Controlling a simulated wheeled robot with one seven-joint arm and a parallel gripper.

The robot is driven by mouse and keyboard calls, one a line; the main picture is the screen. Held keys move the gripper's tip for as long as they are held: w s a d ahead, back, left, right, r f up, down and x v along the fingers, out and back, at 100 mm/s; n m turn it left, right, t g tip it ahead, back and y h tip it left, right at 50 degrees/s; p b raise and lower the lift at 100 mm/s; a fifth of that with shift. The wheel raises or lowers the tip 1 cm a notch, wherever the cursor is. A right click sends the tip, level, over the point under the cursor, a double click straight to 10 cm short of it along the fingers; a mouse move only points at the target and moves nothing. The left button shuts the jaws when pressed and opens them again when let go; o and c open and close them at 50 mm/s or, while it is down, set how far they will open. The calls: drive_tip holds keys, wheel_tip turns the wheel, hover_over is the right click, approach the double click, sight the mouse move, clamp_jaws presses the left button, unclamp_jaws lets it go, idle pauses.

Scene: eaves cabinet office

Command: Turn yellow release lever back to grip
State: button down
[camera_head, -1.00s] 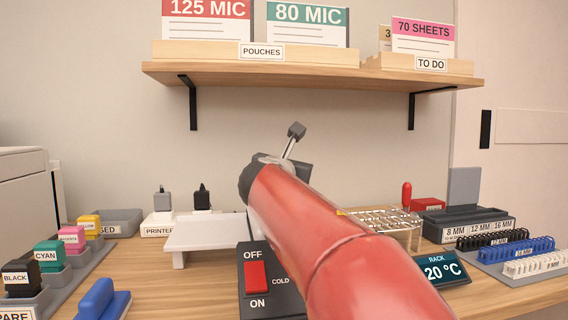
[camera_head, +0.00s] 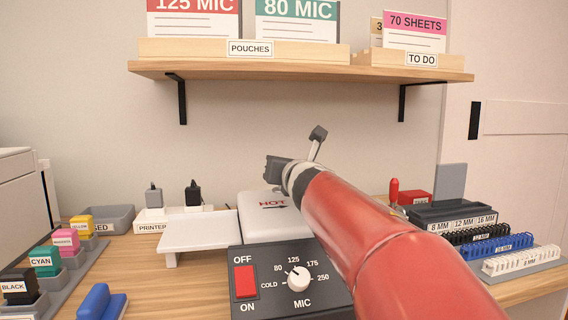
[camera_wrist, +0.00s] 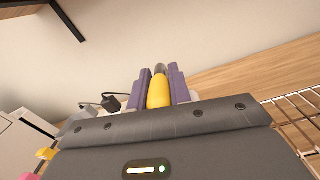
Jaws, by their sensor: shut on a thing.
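A yellow lever (camera_wrist: 158,95) stands between the two purple fingers of my gripper (camera_wrist: 159,80) in the wrist view, and the fingers are shut on it. Its grey tip shows between the fingers. In the head view the lever is hidden and the fingers do not show; only my red arm and its dark end are seen over the laminator's right side. The white laminator (camera_head: 262,229) has HOT on its top. Its dark control panel (camera_head: 330,297) has a red OFF/ON switch (camera_head: 245,282) and a white dial (camera_head: 298,279), pointing up and left between 80 and 125.
A shelf (camera_head: 300,73) with pouches hangs above. A white tray (camera_head: 205,231) and plugs stand left of the laminator; ink bottles (camera_head: 42,260) stand further left. Binding combs (camera_head: 500,246) lie at right. Wire racking (camera_wrist: 298,118) shows at right in the wrist view.

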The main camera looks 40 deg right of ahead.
drive_tip(key=c, duration=1.3)
unclamp_jaws()
drive_tip(key=shift+s, duration=0.1)
drive_tip(key=p+v, duration=0.1)
drive_tip(key=v, duration=0.5)
drive_tip(key=shift+s+a+r, duration=0.15)
drive_tip(key=shift+s, duration=0.25)
drive_tip(key=shift+s+a, duration=0.2)
drive_tip(key=shift+s, duration=0.15)
